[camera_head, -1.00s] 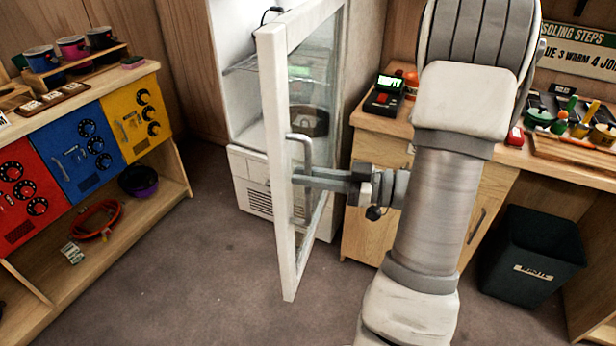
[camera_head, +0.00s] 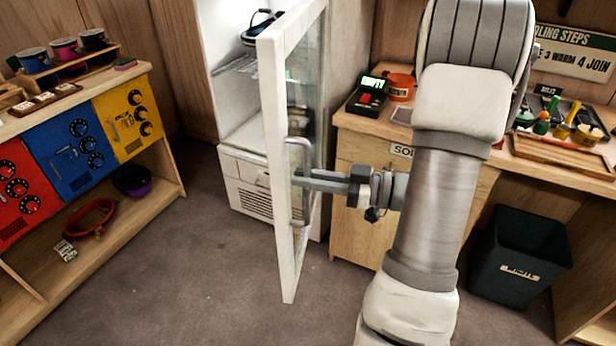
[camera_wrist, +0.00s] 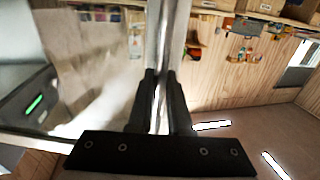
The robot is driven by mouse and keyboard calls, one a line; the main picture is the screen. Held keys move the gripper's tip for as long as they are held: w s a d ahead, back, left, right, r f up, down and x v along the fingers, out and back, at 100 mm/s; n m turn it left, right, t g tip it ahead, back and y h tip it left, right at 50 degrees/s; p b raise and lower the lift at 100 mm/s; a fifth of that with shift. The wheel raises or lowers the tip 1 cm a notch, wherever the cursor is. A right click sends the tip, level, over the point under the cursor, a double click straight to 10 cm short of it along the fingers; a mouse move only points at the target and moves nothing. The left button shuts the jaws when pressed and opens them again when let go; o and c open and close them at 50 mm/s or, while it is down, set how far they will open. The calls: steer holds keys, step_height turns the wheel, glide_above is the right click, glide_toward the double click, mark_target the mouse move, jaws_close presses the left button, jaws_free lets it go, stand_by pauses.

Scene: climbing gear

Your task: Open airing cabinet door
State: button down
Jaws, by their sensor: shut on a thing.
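The airing cabinet (camera_head: 232,110) is a white upright unit with shelves inside and a vented base. Its glass door (camera_head: 272,130) has a white frame and stands swung well out from the cabinet, its free edge towards me. A grey bar handle (camera_head: 306,160) runs upright on the door. My gripper (camera_head: 300,180) reaches in from the right and is shut on the handle. In the wrist view, the dark fingers (camera_wrist: 160,100) close on either side of the upright bar. The exact finger contact is partly hidden in the head view.
A wooden bench (camera_head: 362,225) with a card reader (camera_head: 369,95) stands right of the cabinet. A dark waste bin (camera_head: 518,260) is at the right. A shelf unit (camera_head: 110,215) with coloured panels is at the left. Floor (camera_head: 200,275) before the door is clear.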

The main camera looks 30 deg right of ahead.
steer(key=shift+s+d, duration=0.1)
steer(key=shift+d, duration=0.3)
steer(key=shift+s, duration=0.1)
stand_by(0.3)
steer(key=c, duration=0.8)
jaws_free()
steer(key=shift+c, duration=0.2)
steer(key=p+v, duration=0.1)
steer(key=v, duration=1.6)
steer(key=shift+s+d, duration=0.15)
steer(key=shift+s, duration=0.05)
